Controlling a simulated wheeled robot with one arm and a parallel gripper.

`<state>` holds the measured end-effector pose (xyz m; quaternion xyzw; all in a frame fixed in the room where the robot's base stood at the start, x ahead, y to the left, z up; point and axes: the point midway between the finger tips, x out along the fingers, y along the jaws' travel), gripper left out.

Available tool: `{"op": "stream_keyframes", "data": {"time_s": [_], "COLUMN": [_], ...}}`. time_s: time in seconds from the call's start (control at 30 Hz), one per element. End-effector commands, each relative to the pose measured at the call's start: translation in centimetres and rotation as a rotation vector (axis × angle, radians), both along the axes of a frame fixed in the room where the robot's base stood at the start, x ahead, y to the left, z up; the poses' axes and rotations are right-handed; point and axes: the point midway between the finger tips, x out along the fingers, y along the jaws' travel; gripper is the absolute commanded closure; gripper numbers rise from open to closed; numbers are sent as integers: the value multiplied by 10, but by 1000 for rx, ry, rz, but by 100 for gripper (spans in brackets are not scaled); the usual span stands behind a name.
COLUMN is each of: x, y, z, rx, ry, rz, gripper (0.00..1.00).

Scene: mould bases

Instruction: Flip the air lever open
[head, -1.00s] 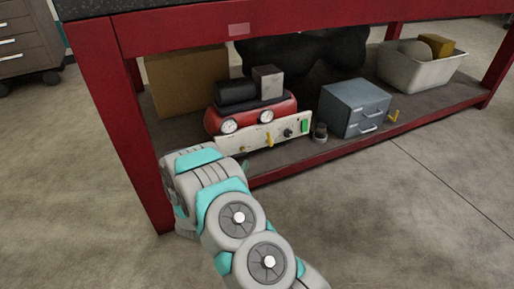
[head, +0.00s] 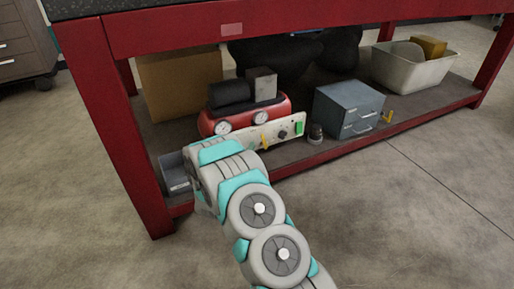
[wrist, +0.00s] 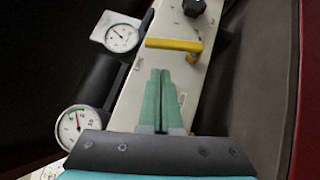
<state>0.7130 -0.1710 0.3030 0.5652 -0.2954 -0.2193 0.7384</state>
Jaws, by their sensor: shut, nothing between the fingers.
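The red compressor (head: 284,106) stands on the bench's lower shelf with a pale control panel (head: 284,133) on its front. A yellow lever (head: 264,141) shows on the panel in the head view. In the wrist view the yellow lever (wrist: 174,45) lies across the pale panel, just beyond my fingertips. My gripper (wrist: 160,74) has its green fingers shut together, empty, over the panel and pointing at the lever. A small gap seems to separate them, but contact is hard to tell. In the head view my arm hides the gripper.
Two gauges (wrist: 121,37) (wrist: 77,126) and a black knob (wrist: 193,7) are close to the fingers. A blue-grey drawer box (head: 348,107), a small dark cylinder (head: 316,134) and a grey bin (head: 174,174) share the shelf. The red bench leg (head: 130,150) stands left of my arm.

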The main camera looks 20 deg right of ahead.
Motion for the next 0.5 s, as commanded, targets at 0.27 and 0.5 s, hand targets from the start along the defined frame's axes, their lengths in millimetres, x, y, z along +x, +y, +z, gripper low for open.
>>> {"op": "stream_keyframes", "data": {"time_s": [0.27, 0.5], "x": [0, 0], "y": [-23, -25], "z": [5, 6], "rx": [1, 1], "ry": [1, 1], "rz": [0, 0], "gripper": [100, 100]}}
